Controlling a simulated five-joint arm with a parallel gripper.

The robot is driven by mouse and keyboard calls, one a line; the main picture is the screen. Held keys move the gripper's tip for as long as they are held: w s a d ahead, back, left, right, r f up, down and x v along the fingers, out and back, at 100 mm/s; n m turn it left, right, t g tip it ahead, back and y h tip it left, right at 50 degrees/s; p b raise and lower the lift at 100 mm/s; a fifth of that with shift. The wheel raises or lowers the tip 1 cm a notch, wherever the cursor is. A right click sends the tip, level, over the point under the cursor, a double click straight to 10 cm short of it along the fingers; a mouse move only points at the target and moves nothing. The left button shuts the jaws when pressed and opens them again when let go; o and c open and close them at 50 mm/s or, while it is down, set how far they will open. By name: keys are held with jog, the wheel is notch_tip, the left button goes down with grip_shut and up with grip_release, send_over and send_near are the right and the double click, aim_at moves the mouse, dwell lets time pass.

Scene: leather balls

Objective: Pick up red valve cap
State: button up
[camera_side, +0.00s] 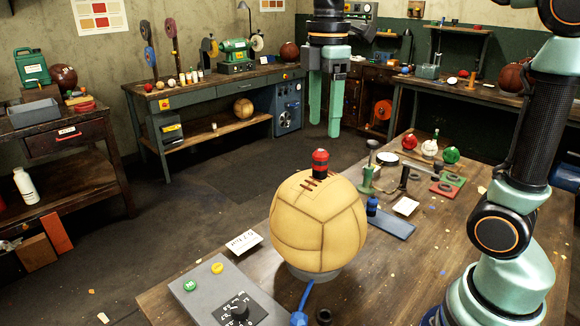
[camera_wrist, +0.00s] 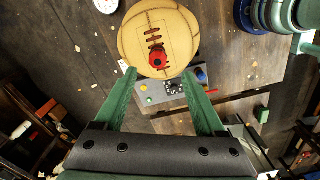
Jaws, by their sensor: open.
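The red valve cap (camera_side: 320,163) with a black base stands upright on top of a tan leather ball (camera_side: 318,225), beside its dark lacing. In the wrist view the red cap (camera_wrist: 158,58) shows near the lower part of the ball (camera_wrist: 160,22), beyond my fingertips and between their lines. My gripper (camera_side: 323,122) hangs fingers down, above the cap in the side view and apart from it. Its two green fingers are spread with nothing between them. The wrist view also shows my open gripper (camera_wrist: 160,80).
The ball rests on a round grey stand (camera_side: 315,274) on the wooden table. A grey control box (camera_side: 228,295) with buttons and a dial lies at the front left. A blue tray (camera_side: 385,222), a green-based tool (camera_side: 367,182) and small coloured balls (camera_side: 410,142) lie to the right.

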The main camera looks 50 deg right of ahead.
aim_at(321, 151)
jog(key=f, duration=0.9)
jog(key=shift+w+f, duration=0.2)
jog(key=shift+f, duration=0.1)
grip_shut()
